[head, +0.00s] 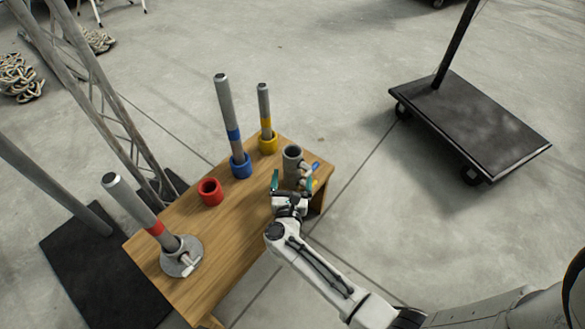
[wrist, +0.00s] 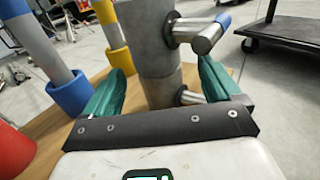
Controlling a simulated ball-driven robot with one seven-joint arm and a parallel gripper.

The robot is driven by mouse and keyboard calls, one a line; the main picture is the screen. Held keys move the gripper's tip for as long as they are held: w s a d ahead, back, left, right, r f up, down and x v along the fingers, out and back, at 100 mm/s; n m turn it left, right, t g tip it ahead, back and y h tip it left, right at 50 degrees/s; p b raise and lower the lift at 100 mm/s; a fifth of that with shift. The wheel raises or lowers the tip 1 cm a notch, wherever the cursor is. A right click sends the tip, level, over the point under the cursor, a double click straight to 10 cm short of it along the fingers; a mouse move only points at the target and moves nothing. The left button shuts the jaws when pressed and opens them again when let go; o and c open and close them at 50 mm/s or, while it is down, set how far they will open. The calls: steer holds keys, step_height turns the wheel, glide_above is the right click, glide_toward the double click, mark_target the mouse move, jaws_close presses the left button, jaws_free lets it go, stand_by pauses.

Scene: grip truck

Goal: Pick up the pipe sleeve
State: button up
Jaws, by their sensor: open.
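The pipe sleeve, which I take to be the grey upright cylinder (head: 292,158) with side stubs, stands near the right end of the wooden table (head: 222,232). One stub has a blue tip (head: 315,166). In the wrist view the grey cylinder (wrist: 150,35) fills the upper middle, its top cut off by the frame. My gripper (head: 291,184) is open, with teal fingers on either side of the cylinder's lower part. In the wrist view, too, the open fingers (wrist: 160,80) flank it, the right one close to the stubs. I cannot tell whether either finger touches it.
Pipes stand in a blue ring (head: 241,168) and a yellow ring (head: 268,146) left of the cylinder. An empty-looking red ring (head: 210,197) and a red-banded pipe (head: 143,207) in a flanged base are farther left. A black cart (head: 480,125) stands right on open floor.

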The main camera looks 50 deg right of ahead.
mark_target(292, 175)
steer(key=b+x, duration=0.1)
steer(key=x, duration=0.3)
steer(key=shift+w+f, duration=0.15)
steer(key=c, duration=1.6)
